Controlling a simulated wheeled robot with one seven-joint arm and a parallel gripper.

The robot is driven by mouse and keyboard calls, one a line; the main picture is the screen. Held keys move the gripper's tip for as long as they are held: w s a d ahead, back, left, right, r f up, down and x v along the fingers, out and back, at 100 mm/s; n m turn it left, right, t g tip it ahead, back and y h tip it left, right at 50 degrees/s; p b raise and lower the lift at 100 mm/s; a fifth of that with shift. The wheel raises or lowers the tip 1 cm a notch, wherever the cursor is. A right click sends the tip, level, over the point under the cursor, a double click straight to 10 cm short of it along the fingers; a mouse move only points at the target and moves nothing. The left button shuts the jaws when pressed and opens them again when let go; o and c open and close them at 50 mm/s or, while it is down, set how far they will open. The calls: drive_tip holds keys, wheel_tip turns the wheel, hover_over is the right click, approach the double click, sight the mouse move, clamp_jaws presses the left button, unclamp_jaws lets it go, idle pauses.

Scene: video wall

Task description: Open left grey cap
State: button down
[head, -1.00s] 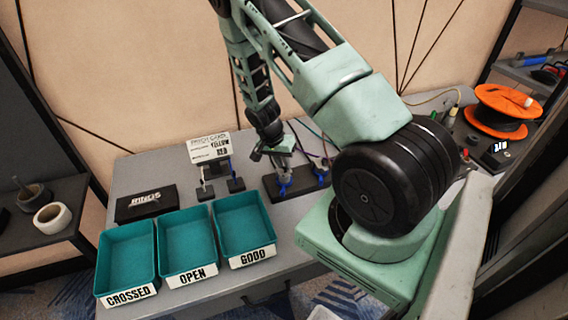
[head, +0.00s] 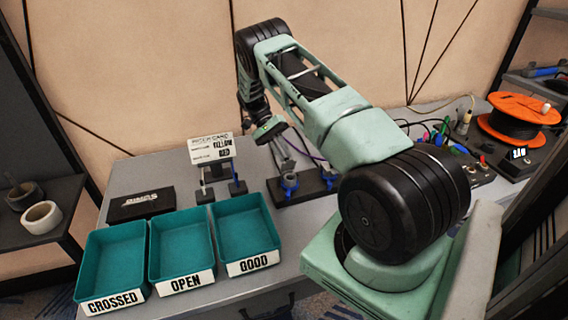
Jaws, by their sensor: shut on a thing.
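A black stand (head: 305,192) on the table carries two blue holders, a left one (head: 290,184) and a right one (head: 327,176). A slim grey piece, which looks like the left grey cap (head: 283,160), slants up and left from the left blue holder to my gripper. A similar grey piece (head: 311,153) rises above the right holder. My gripper (head: 272,136) is above and left of the left holder, shut on the upper end of the left grey piece. The fingertips are small and partly hidden, so the exact contact is unclear.
Teal trays marked CROSSED (head: 113,263), OPEN (head: 181,245) and GOOD (head: 247,228) line the front. A card stand (head: 212,150) and a black case (head: 141,204) are behind them. An orange spool (head: 520,112) and cables (head: 440,127) are at the right.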

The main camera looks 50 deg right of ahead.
drive_tip(key=shift+w+d+f+g+y+b, duration=0.2)
drive_tip(key=shift+w+f+g+y+b, duration=0.35)
drive_tip(key=shift+b, duration=0.7)
drive_tip(key=shift+s+r+g, duration=0.2)
drive_tip(key=shift+g, duration=0.05)
drive_tip(key=c, duration=1.4)
unclamp_jaws()
